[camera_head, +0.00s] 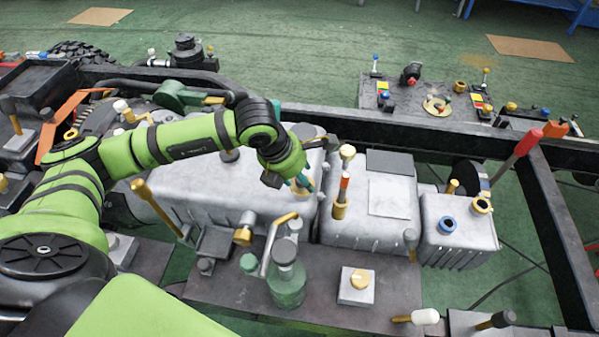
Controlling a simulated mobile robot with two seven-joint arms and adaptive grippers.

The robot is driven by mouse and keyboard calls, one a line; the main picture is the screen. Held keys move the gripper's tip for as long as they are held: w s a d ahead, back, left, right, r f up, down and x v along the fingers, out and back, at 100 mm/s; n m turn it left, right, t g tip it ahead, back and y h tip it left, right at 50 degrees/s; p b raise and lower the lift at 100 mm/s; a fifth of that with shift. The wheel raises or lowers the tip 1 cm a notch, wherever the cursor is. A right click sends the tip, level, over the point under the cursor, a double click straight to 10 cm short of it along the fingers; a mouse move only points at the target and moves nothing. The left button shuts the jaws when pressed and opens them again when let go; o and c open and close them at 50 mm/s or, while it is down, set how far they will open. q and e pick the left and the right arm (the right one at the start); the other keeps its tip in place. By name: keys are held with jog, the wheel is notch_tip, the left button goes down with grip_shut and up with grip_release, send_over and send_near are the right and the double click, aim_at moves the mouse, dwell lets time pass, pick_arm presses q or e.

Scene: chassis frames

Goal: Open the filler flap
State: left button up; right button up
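My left arm reaches in from the left over a large light-grey tank (225,185). My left gripper (300,183) points down at the tank's right end. One teal finger shows beside a small tan-orange part (309,183); the wrist hides the other finger and any contact, so I cannot tell whether it is open or shut. I cannot pick out the filler flap for sure; it may be hidden under the gripper. My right gripper is not in view.
A grey box with a red-and-gold handle (341,196) stands right of the gripper. A smaller box with blue and gold caps (458,235) is further right. A green glass bottle (287,283) stands in front. Black frame rails (400,130) run behind.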

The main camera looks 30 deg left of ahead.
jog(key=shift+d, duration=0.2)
pick_arm(q)
grip_shut()
jog(key=shift+w+a+r+g+h, duration=0.1)
jog(key=shift+w+r+g+h, duration=0.2)
jog(key=shift+w+g, duration=0.3)
jog(key=shift+w+r+g+h, duration=0.2)
jog(key=shift+w+r+g, duration=0.15)
jog(key=shift+g, duration=0.35)
jog(key=shift+w+a+r+n+g+h+b, duration=0.15)
jog(key=shift+w+g+b, duration=0.2)
jog(key=shift+g, duration=0.25)
jog(key=shift+w+a+r+n+g+h+b, duration=0.1)
jog(key=shift+w+n+g+h+b, duration=0.1)
jog(key=shift+w+g+b, duration=0.3)
jog(key=shift+w+a+r+n+g+h+b, duration=0.1)
jog(key=shift+w+n+g+h, duration=0.1)
jog(key=shift+g, duration=0.5)
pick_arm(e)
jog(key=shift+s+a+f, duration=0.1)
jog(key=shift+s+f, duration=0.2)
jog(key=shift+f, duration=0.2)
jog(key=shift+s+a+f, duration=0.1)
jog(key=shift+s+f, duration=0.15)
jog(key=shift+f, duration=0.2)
